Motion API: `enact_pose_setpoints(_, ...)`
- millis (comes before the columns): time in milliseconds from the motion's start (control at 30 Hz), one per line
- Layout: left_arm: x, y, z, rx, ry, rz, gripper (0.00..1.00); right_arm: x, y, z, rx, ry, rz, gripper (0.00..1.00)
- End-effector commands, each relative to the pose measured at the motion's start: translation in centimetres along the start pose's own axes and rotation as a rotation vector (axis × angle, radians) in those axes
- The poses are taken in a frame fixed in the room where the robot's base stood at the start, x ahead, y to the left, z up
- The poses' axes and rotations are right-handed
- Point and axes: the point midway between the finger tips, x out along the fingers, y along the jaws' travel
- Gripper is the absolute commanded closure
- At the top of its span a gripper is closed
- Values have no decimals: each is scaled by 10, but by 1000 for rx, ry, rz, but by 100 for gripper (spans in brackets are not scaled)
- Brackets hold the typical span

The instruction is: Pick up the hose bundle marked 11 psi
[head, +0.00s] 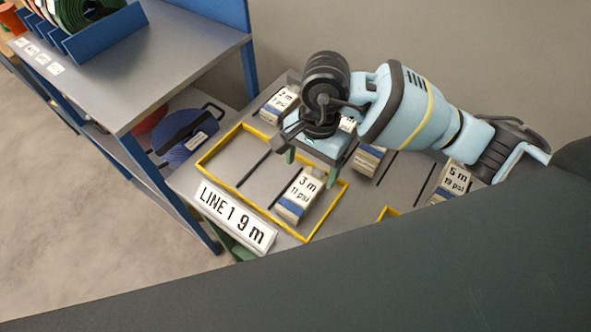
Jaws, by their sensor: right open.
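The bundle marked "3 m 11 psi" (299,196) is a cream and blue block inside a yellow-framed area, towards its right end. My right gripper (314,168) is open above the tray area, just behind and above this bundle, pointing down. It appears empty and apart from the bundle. Part of a label behind the gripper is hidden by it. My left gripper is not in view.
Other bundles stand near: one marked "2 m" (279,104), one partly hidden (367,161) and one marked "5 m 19 psi" (451,183). A "LINE 1 9 m" sign (234,215) stands at the yellow frame's front. A blue-legged bench (150,60) is at the left.

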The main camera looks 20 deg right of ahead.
Motion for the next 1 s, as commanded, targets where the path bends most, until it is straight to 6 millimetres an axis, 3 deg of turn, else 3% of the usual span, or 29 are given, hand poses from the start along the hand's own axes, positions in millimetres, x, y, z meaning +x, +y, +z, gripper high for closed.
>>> enact_pose_setpoints(333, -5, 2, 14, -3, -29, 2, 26, 12, 0, 1, 0, -3, 2, 22)
enact_pose_setpoints(667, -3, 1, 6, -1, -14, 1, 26, 29, -1, 3, 0, -2, 0, 22)
enact_pose_setpoints(1000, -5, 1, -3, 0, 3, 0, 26, 72, -4, 10, 1, -1, 1, 22)
